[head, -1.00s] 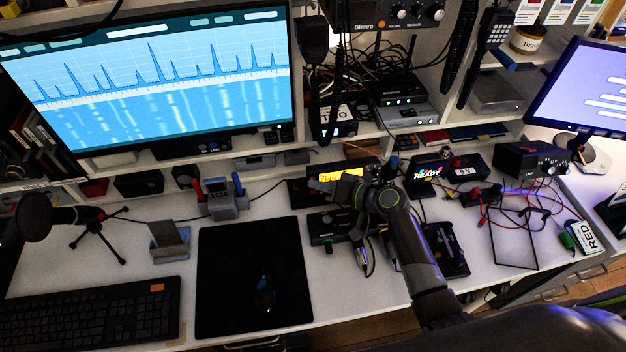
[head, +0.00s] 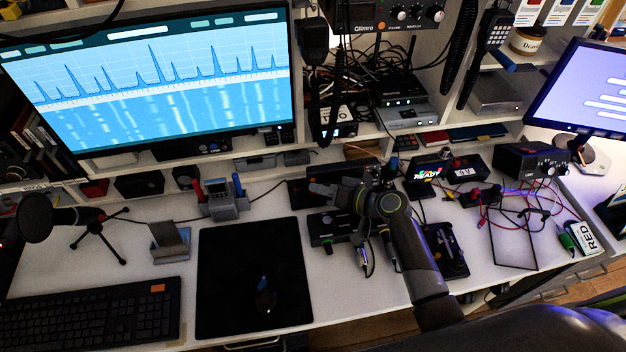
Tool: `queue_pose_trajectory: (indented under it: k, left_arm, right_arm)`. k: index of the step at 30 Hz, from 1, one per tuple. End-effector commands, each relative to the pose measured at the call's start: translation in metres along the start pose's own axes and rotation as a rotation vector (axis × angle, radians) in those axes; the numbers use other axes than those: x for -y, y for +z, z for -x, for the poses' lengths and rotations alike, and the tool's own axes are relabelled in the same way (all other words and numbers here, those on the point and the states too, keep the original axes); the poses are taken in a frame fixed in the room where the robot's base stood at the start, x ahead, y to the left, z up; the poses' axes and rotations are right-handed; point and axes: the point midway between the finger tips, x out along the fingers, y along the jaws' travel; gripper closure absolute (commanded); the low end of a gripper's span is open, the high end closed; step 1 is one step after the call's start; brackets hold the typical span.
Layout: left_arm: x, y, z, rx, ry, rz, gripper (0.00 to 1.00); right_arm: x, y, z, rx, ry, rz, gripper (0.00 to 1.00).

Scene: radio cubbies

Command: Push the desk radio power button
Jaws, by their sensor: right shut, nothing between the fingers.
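The desk radio (head: 343,171) is a low dark unit at the back of the desk, below the shelf. Its display is dark. My right arm reaches in from the lower right, and my right gripper (head: 318,188) is at the radio's front, pointing left. The gripper is shut with nothing in it and covers part of the radio's front. The power button is not discernible, and I cannot tell whether the fingertips touch the radio. My left gripper is not in view.
A dark box with a knob (head: 330,228) sits just below the gripper. A charger stand with red and blue handles (head: 222,202) is to the left. A black mat (head: 230,290) lies in front. A small lit display (head: 424,174) and tangled leads are to the right.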

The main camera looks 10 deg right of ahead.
Motion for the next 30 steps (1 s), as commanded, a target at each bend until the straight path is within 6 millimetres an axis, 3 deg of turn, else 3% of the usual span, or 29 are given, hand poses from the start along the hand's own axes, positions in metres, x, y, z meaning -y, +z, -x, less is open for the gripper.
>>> queue_pose_trajectory:
  k: [16, 30]
  left_arm:
    - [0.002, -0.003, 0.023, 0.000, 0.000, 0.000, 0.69]
    - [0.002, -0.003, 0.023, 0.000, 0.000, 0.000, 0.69]
  right_arm:
    - [0.028, 0.026, 0.037, 0.001, 0.000, -0.001, 1.00]
    - [0.029, 0.029, 0.040, 0.000, 0.000, 0.000, 1.00]
